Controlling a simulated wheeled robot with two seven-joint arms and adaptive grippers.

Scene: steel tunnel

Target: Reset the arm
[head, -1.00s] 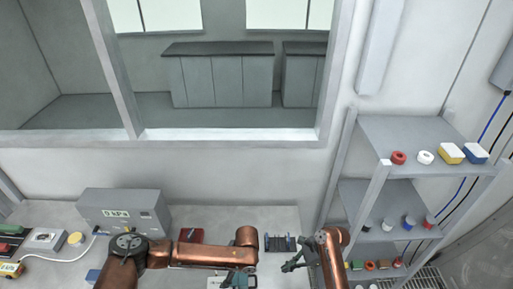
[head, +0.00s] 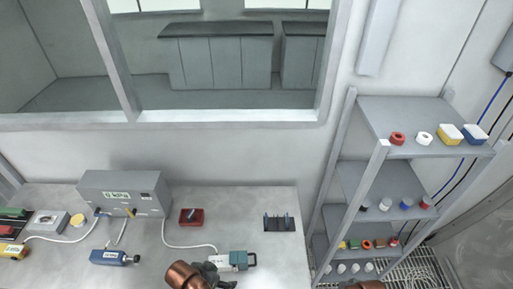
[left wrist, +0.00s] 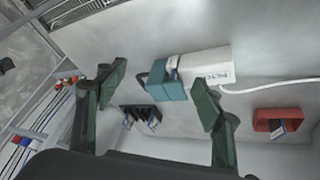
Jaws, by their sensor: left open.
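My left arm's copper link and the dark part of my left gripper (head: 212,272) show at the bottom edge of the head view, partly cut off. In the left wrist view the two dark green fingers of my left gripper (left wrist: 158,88) are spread wide with nothing held. A white and teal device (head: 232,261) lies on the bench just beside the gripper in the head view. It also shows beyond and between the fingers in the left wrist view (left wrist: 204,68). Only a copper piece of my right arm shows at the bottom edge; my right gripper is out of view.
Cables run over the bench. A shelf unit (head: 375,178) with small parts stands at the right.

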